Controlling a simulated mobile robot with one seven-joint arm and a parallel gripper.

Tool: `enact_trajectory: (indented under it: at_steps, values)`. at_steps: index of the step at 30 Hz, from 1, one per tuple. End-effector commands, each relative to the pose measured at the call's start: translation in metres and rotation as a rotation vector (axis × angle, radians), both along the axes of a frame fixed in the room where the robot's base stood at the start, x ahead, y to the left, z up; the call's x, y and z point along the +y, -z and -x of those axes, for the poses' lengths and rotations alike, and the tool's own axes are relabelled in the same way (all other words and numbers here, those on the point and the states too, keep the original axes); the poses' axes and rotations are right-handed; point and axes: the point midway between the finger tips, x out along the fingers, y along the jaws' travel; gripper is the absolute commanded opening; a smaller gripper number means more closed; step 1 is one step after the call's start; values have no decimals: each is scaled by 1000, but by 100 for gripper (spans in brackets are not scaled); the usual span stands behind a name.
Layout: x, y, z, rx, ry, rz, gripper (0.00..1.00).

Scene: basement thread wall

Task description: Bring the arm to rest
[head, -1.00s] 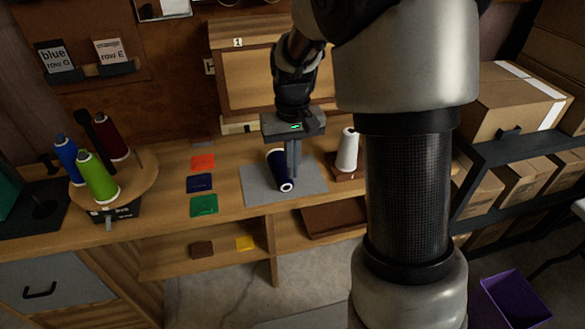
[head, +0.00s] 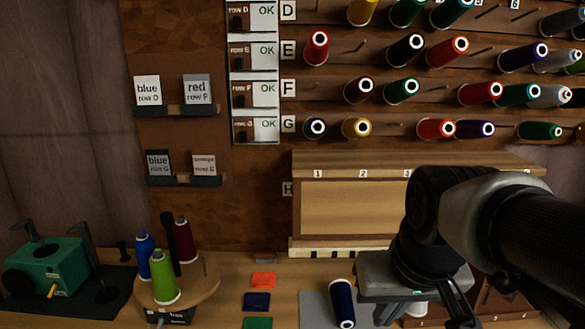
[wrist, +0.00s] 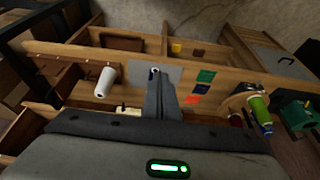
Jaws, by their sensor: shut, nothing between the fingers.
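My gripper (head: 386,312) is at the lower right of the head view, above the bench and to the right of a dark navy spool. Its fingers also show in the wrist view (wrist: 162,92), pressed together and empty. The navy spool (head: 343,304) lies on its side on a grey mat (head: 312,312). In the wrist view the fingers hide most of this spool. A white cone (wrist: 105,82) stands to the left of the mat in the wrist view; my gripper largely hides it in the head view.
A turntable (head: 200,288) with several spools stands on the bench at left, beside a green machine (head: 50,268). Orange (head: 263,279), navy and green swatches lie left of the mat. A wall of pegged spools and a wooden cabinet (head: 350,215) stand behind the bench.

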Motion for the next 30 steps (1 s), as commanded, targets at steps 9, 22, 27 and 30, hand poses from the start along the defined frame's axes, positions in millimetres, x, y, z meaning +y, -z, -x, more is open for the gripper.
enact_trajectory:
  at_steps: [9, 22, 27, 30]
  values:
    - [-1, -22, 44, -109, 6, 16, 0]
    - [-1, -130, 42, -104, 4, 15, 0]
    - [-1, -166, 42, -103, 4, 15, 0]
    - [-1, -172, 42, -103, 4, 15, 0]
